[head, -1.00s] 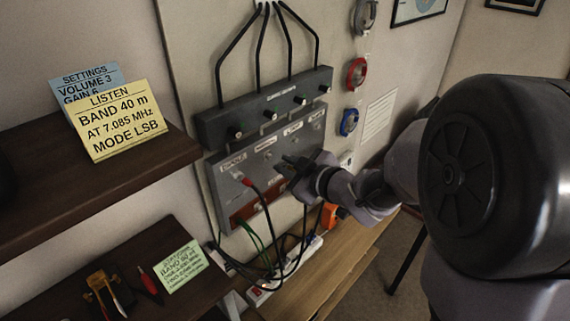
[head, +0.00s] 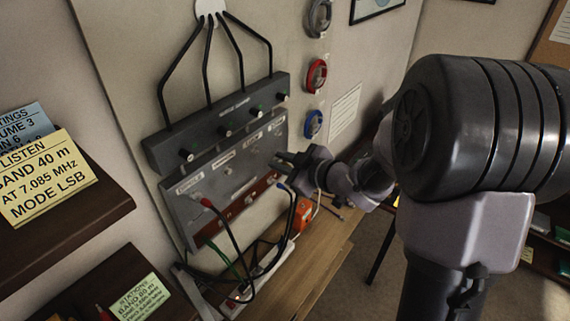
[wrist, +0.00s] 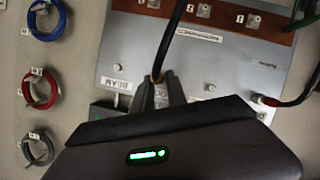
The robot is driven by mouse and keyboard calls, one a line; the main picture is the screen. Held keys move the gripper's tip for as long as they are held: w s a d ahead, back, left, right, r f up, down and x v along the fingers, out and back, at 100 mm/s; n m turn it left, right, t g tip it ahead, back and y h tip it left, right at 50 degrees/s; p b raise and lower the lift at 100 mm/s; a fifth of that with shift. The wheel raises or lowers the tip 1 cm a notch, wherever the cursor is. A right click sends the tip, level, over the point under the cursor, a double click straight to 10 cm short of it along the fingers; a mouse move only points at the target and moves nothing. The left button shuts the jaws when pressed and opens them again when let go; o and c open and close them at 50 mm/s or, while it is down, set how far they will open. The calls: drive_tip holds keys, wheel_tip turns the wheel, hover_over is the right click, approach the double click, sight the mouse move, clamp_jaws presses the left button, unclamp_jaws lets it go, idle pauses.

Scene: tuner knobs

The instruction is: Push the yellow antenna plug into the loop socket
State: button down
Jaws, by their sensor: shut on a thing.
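My gripper (wrist: 160,97) is shut on the yellow antenna plug (wrist: 157,78), with only a small ochre bit showing between the finger tips in the wrist view. A black cable runs from the plug up the picture. The grey antenna panel (wrist: 215,65) lies behind the finger tips. A label reading BEAM (wrist: 118,87) is to their left. The label behind the fingers is mostly covered, and I cannot see the loop socket or whether the plug touches it. In the head view my gripper (head: 287,163) is at the right part of the panel (head: 205,205).
A red plug (head: 207,203) on a black cable is at the panel's left end. Black cables hang below, over a white power strip (head: 262,272). The grey switch box (head: 165,150) sits above the panel. Coiled cables (head: 317,75) hang on the wall to the right.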

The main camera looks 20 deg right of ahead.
sight(257, 151)
drive_tip(key=shift+w+a, duration=0.7)
drive_tip(key=shift+w, duration=0.2)
drive_tip(key=shift+w+a, duration=0.7)
drive_tip(key=shift+w, duration=0.15)
drive_tip(key=shift+w+a, duration=0.5)
drive_tip(key=shift+w, duration=0.2)
drive_tip(key=c, duration=1.3)
unclamp_jaws()
drive_tip(key=shift+o, duration=0.2)
drive_tip(key=p+v, duration=0.2)
drive_tip(key=v, duration=1.5)
drive_tip(key=shift+s+r, duration=0.15)
drive_tip(key=shift+d, duration=0.1)
